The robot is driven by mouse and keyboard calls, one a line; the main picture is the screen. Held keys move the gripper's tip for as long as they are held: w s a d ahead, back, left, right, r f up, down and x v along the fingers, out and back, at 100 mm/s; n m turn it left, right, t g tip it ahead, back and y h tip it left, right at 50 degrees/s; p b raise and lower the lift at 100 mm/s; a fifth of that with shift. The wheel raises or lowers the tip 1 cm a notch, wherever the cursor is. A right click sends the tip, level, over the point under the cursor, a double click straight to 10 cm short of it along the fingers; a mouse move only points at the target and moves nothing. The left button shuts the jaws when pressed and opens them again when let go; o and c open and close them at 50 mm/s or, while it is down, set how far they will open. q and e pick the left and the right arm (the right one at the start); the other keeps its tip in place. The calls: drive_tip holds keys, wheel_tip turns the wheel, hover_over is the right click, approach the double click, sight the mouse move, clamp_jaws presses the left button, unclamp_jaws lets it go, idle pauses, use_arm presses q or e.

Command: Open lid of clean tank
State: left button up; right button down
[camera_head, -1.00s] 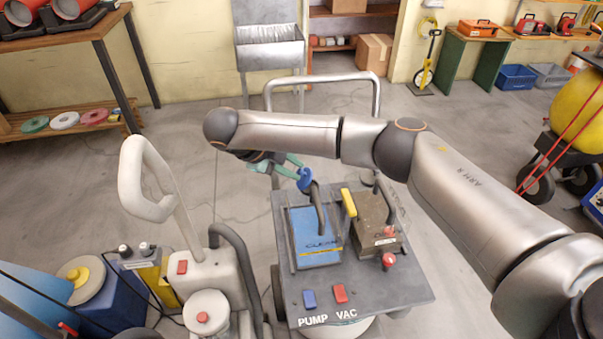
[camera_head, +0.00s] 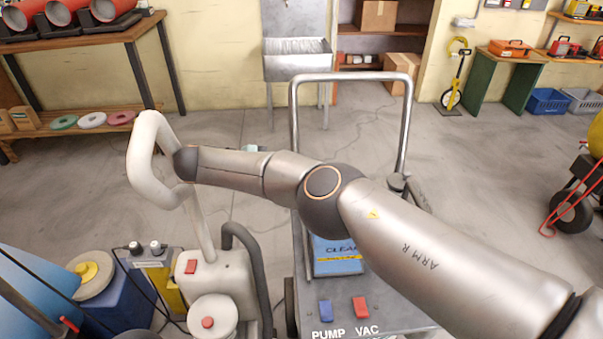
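The clean tank's blue lid (camera_head: 337,262), with a yellow stripe and partly covered "CLEAN" lettering, shows on the cart below my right arm. Its near part looks flat; the arm hides its far part, so I cannot tell whether it is raised there. My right arm reaches across the cart from the right. My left gripper is out of view.
The grey cart (camera_head: 385,318) has a blue PUMP switch (camera_head: 326,310), a red VAC switch (camera_head: 361,307) and a tall metal push handle (camera_head: 295,115). A cream machine (camera_head: 215,275) with an upright handle stands close on the left.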

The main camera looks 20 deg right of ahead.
idle(0.3)
drive_tip(key=c, duration=1.2)
unclamp_jaws()
drive_tip(key=shift+o, duration=0.9)
